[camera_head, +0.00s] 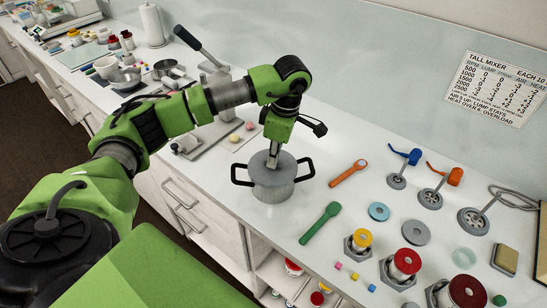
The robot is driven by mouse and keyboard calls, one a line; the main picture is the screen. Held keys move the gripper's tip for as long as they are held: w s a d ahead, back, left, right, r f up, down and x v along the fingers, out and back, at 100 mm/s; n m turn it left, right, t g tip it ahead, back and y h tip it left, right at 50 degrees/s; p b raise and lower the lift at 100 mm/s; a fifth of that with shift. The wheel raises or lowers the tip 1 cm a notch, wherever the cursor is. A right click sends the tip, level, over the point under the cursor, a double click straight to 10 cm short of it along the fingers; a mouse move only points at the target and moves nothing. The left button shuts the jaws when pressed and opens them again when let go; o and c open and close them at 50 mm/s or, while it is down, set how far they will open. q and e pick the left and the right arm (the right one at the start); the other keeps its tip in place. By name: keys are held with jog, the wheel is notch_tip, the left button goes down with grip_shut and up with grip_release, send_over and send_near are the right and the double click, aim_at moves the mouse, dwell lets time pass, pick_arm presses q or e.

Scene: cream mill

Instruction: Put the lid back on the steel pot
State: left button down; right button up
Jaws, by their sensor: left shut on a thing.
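The steel pot (272,190) stands upright on the white counter in the middle of the view, with a dark looped handle on each side. Its grey lid (261,171) lies over the pot's mouth. I cannot tell whether it rests fully on the rim or hangs just above it. My left gripper (273,158) points down over the pot and is shut on the lid at its top. The fingers hide the lid's grip. My right gripper is not in view.
An orange tool (348,173) and a green spoon-like tool (320,222) lie right of the pot. Beyond them are blue (397,182) and orange-handled (430,199) mixer parts, rings and spools. A lever press (213,65) stands behind my arm.

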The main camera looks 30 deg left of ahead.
pick_arm(q)
jog(key=c, duration=2.1)
grip_release()
jog(key=shift+c, duration=0.2)
jog(key=o, duration=0.5)
jog(key=shift+c, duration=0.2)
jog(key=shift+r, duration=0.15)
jog(key=shift+r+p, duration=1.25)
jog(key=shift+r, duration=0.85)
